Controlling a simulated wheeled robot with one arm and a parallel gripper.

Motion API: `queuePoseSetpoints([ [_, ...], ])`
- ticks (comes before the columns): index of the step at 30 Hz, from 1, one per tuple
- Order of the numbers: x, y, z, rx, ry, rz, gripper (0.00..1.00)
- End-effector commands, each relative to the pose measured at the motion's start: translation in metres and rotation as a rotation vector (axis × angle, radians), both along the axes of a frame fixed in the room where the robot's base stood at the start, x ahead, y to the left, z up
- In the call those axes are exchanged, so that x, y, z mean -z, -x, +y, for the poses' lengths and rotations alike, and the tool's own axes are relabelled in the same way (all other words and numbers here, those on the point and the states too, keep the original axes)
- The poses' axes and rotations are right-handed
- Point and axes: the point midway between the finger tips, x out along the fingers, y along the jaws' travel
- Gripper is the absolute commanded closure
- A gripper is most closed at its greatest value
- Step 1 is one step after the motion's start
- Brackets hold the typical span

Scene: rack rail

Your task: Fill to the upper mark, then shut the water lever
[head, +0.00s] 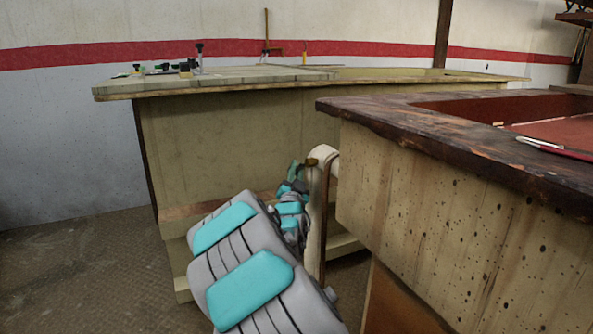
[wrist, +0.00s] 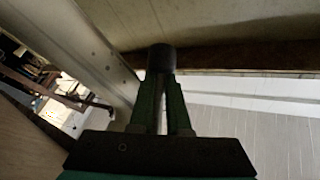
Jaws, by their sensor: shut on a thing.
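My gripper (wrist: 161,85) has green fingers closed on the end of a dark, rounded piece (wrist: 161,57) in the wrist view. This looks like the end of the water lever, but I cannot be sure. In the head view my gripper (head: 294,169) is low, beside a cream upright post (head: 317,215) with a curved top. A small brown part (head: 312,162) sits at that top, by the fingertips. The upper mark and any water level cannot be made out in either view.
A dark wood counter (head: 400,118) with a red recess (head: 460,103) stands close on the right, a red-handled tool (head: 552,148) on its edge. A pale bench (head: 220,84) with small fittings stands behind. Open floor (head: 80,270) lies to the left.

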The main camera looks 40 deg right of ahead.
Motion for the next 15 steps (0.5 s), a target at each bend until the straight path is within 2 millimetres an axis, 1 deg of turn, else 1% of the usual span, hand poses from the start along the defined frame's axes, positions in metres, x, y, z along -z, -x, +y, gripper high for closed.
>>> queuePoseSetpoints([
  [9, 0.0036, 0.0032, 0.001, 0.0, -0.014, 0.055, 1.0],
  [15, 0.0039, 0.0029, 0.001, -0.001, -0.013, 0.056, 1.0],
])
